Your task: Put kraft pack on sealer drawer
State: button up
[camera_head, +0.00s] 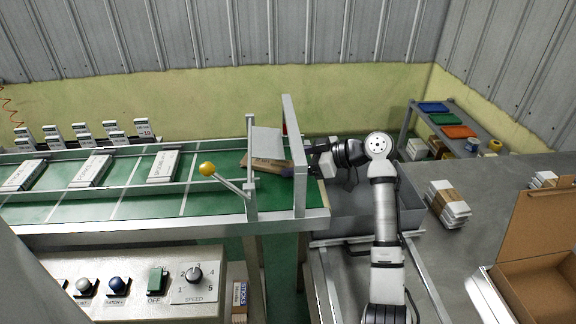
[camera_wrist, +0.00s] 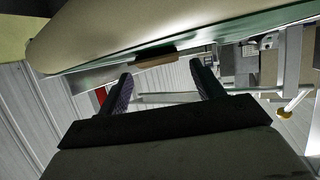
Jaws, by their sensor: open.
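The kraft pack (camera_head: 266,165), a flat brown pack, lies on the green belt near its right end, partly behind the gate posts. A brown edge that looks like the same pack shows in the wrist view (camera_wrist: 156,60), beyond the fingertips. My gripper (camera_head: 309,157) is at the right end of the conveyor, to the right of the pack, partly hidden by the gate post. In the wrist view its two fingers (camera_wrist: 165,84) are spread with nothing between them. I cannot clearly identify the sealer drawer.
The conveyor (camera_head: 120,203) carries several white packs. A metal gate post (camera_head: 295,150) stands close to my gripper. A grey bin (camera_head: 412,200) is beside my arm. White stacks (camera_head: 447,212) and an open cardboard box (camera_head: 545,285) are on the right, with bare grey surface between.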

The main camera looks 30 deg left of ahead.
aim_at(272, 165)
jog(key=b+v, duration=0.2)
jog(key=v, duration=0.6)
jog(key=shift+o, duration=0.4)
jog(key=shift+w+d+r+b, duration=0.15)
jog(key=shift+d+r+b, duration=0.05)
jog(key=shift+d+b, duration=0.35)
notch_tip(272, 165, up, 5)
jog(key=t+h+b, duration=0.1)
jog(key=h+b, duration=0.3)
jog(key=b, duration=0.3)
jog(key=x, duration=0.4)
jog(key=p+x, duration=0.1)
jog(key=x, duration=0.4)
jog(key=p+x, duration=0.1)
jog(key=x, duration=0.4)
jog(key=shift+a+r, duration=0.25)
jog(key=shift+a, duration=0.05)
jog(key=c, duration=1.1)
jog(key=shift+r+p, duration=0.2)
jog(key=shift+p, duration=0.25)
